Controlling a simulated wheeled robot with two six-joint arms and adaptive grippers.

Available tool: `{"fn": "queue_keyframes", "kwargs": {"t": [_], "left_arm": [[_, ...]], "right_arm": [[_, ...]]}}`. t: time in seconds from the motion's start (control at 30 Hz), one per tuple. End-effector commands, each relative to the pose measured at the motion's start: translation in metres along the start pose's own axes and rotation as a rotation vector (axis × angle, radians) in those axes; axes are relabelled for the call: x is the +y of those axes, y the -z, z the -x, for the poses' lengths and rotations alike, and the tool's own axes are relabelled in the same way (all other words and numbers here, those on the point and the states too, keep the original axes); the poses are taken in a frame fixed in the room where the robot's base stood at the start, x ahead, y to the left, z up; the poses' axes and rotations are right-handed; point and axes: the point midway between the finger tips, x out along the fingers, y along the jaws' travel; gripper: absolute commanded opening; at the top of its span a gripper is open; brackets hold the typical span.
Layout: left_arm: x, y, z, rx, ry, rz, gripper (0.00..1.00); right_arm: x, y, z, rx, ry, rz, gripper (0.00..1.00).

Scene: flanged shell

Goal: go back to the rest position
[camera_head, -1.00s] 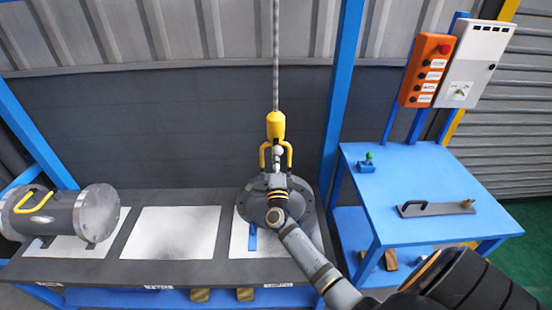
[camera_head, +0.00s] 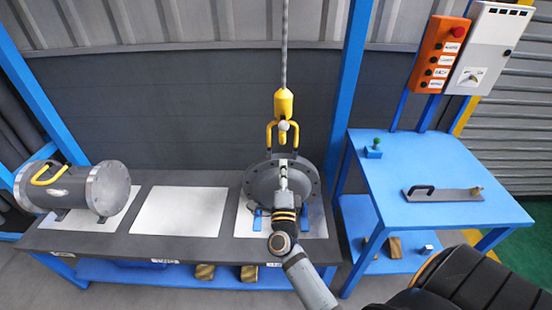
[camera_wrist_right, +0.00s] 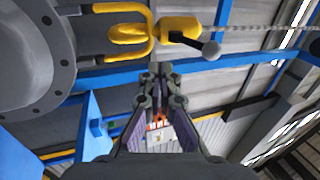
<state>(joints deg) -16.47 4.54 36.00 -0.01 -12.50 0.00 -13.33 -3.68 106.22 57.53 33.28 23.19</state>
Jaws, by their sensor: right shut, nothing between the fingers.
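My right gripper (camera_head: 284,168) reaches up from the lower middle in the head view. It is shut and empty, in front of the dark grey flanged shell (camera_head: 316,189) on the right-hand white plate. Its closed fingers show in the right wrist view (camera_wrist_right: 161,72). The shell's flange (camera_wrist_right: 20,60) with bolt holes fills the upper left there, apart from the fingers. A yellow hoist hook (camera_head: 284,104) hangs on a chain above the shell, at its yellow lifting loop (camera_head: 269,134). A pale ball-ended knob (camera_wrist_right: 211,50) sticks out beside the hook. My left gripper is not in view.
A second flanged cylinder (camera_head: 107,188) with a yellow handle lies at the left of the dark bench (camera_head: 120,243). The middle white plate (camera_head: 178,212) is bare. A blue table (camera_head: 430,165) with a handled bar (camera_head: 445,194) stands right, under an orange button box (camera_head: 445,50).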

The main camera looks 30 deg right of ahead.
Motion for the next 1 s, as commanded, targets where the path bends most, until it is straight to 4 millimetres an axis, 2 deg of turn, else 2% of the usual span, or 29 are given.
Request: {"fn": "queue_keyframes", "kwargs": {"t": [0.17,0.27,0.37,0.47,0.5,0.57,0.6,0.67,0.73,0.8,0.87,0.9,0.97,1.0], "left_arm": [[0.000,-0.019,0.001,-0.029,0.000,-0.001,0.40],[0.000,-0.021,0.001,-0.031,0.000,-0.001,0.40],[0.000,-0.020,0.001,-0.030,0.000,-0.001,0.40],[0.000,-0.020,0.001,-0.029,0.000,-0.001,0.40],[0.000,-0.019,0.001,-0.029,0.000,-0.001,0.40],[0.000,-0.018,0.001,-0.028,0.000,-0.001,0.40],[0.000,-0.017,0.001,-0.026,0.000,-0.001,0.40],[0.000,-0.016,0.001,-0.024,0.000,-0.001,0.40],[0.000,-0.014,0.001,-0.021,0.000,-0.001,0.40],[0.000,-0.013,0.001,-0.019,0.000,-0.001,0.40],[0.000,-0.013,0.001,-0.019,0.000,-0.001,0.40],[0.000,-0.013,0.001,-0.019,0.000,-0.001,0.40],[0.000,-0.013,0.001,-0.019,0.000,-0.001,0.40],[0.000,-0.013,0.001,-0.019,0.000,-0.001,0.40]], "right_arm": [[0.000,0.000,-0.001,0.000,0.000,0.000,0.00],[0.011,-0.004,0.003,-0.024,-0.018,0.034,0.00],[0.056,-0.020,0.018,-0.120,-0.084,0.170,0.00],[0.129,-0.037,0.053,-0.285,-0.190,0.386,0.00],[0.161,-0.041,0.071,-0.360,-0.237,0.475,0.00],[0.205,-0.043,0.102,-0.472,-0.305,0.600,0.00],[0.234,-0.041,0.125,-0.547,-0.350,0.680,0.00],[0.274,-0.035,0.161,-0.661,-0.416,0.792,0.00],[0.316,-0.021,0.206,-0.795,-0.493,0.914,0.00],[0.352,-0.002,0.254,-0.932,-0.569,1.025,0.00],[0.379,0.019,0.296,-1.050,-0.633,1.115,0.00],[0.394,0.035,0.324,-1.131,-0.675,1.169,0.00],[0.413,0.061,0.368,-1.254,-0.739,1.246,0.00],[0.422,0.080,0.396,-1.336,-0.778,1.294,0.00]]}}
